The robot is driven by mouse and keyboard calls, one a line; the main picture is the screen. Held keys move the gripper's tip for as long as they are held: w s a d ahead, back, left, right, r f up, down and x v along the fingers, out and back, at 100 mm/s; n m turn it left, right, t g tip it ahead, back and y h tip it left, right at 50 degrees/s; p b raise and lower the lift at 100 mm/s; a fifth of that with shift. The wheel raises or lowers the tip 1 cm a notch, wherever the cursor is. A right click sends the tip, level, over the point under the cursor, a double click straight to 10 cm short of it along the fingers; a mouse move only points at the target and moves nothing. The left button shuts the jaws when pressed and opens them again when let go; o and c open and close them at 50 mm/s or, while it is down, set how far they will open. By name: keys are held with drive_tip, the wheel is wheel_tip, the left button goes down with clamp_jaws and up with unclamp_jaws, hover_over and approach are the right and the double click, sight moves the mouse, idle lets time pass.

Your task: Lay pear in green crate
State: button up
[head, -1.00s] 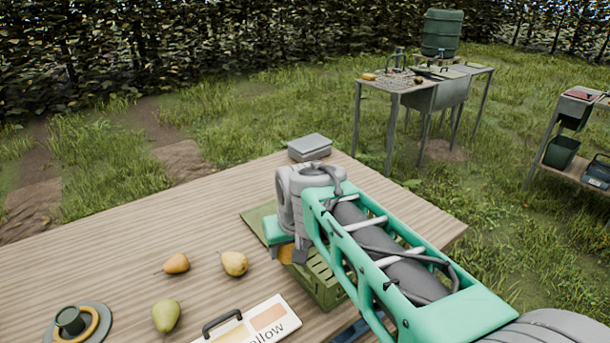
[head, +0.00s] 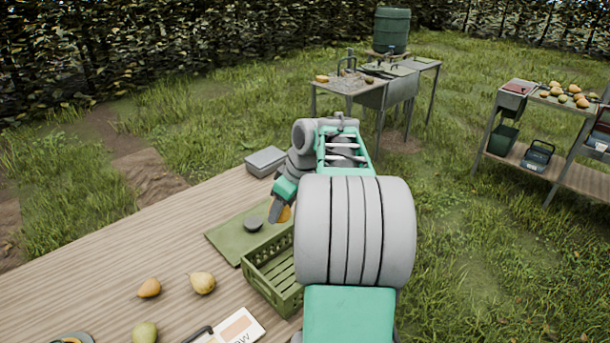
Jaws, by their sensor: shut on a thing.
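My gripper (head: 279,211) is shut on an orange-yellow pear (head: 285,214), which is partly hidden behind a grey finger. In the picture it is just beyond the far edge of the green crate (head: 262,287), in front of the green mat. How high it hangs is hard to tell. The slatted crate stands on the wooden table; my arm hides its right side, and the part of its inside that shows looks empty. Loose on the table to the left lie an orange-brown pear (head: 149,288), a yellow pear (head: 202,282) and a green pear (head: 145,333).
A dark round thing (head: 253,224) lies on the green mat (head: 228,238) behind the crate. A grey box (head: 266,161) stands at the table's far end. A card with a handle (head: 237,329) lies at the front. A sink stand (head: 388,98) and a fruit shelf (head: 540,172) stand on the grass.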

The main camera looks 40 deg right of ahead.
drive_tip(key=s+d+r, duration=0.2)
drive_tip(key=s+d, duration=0.1)
drive_tip(key=d, duration=0.2)
wheel_tip(320, 180, down, 10)
drive_tip(key=b, duration=0.7)
drive_tip(key=shift+f+n+b, duration=0.15)
drive_tip(key=shift+n+b, duration=0.15)
drive_tip(key=shift+n, duration=0.1)
drive_tip(key=shift+d+f, duration=0.1)
drive_tip(key=shift+f+b, duration=3.5)
drive_tip(key=shift+f, duration=0.8)
drive_tip(key=shift+f+b, duration=1.95)
drive_tip(key=shift+f, duration=0.6)
drive_tip(key=o, duration=1.6)
drive_tip(key=shift+c, duration=0.2)
